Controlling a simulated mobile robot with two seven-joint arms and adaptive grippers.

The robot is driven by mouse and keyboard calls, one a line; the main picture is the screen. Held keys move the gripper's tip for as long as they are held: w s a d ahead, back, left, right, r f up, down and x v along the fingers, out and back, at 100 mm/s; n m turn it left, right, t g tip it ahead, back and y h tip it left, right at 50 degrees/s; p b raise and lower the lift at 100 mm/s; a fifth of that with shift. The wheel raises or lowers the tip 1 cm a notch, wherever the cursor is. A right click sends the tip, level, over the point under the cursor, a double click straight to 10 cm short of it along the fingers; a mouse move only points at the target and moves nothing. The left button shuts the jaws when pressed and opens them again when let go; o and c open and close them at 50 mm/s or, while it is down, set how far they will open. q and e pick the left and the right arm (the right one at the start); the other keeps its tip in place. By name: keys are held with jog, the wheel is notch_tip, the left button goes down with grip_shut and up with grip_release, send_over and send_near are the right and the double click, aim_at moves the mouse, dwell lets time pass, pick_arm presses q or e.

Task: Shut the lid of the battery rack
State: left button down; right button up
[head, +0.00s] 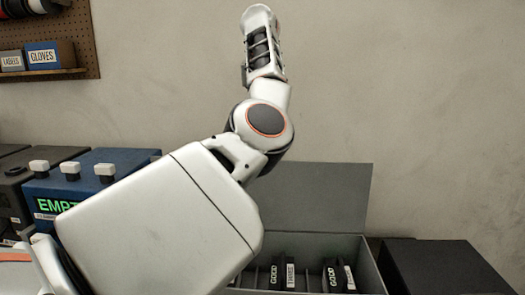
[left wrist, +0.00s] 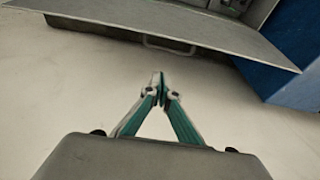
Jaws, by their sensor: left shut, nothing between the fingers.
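The battery rack is a grey box whose right wall (head: 372,270) shows in the head view at the lower middle. Its flat grey lid (head: 318,195) stands up open at the back, near the wall. My left arm covers the left part of the rack and lid. My left gripper (left wrist: 158,88) shows in the left wrist view, its green-sided fingers shut and empty at the tips. Past the fingertips, a grey panel (left wrist: 190,32), which looks like the lid, spans the top, apart from them. A dark part with a handle shows beneath the panel. My right gripper is not in view.
Batteries marked GOOD (head: 332,274) stand inside the rack. A blue box marked EMPTY (head: 105,172) stands at the left, and a black box (head: 440,268) at the right. A pegboard (head: 88,30) with a shelf hangs upper left.

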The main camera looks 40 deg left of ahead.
pick_arm(q)
notch_tip(320, 180, down, 9)
jog(key=s, duration=0.1)
jog(key=shift+s+d+p, duration=0.2)
jog(key=shift+d+p, duration=0.15)
jog(key=shift+d, duration=0.1)
dwell(0.4)
jog(key=shift+s+f+b, duration=0.1)
jog(key=shift+s+b, duration=0.05)
jog(key=shift+b, duration=0.2)
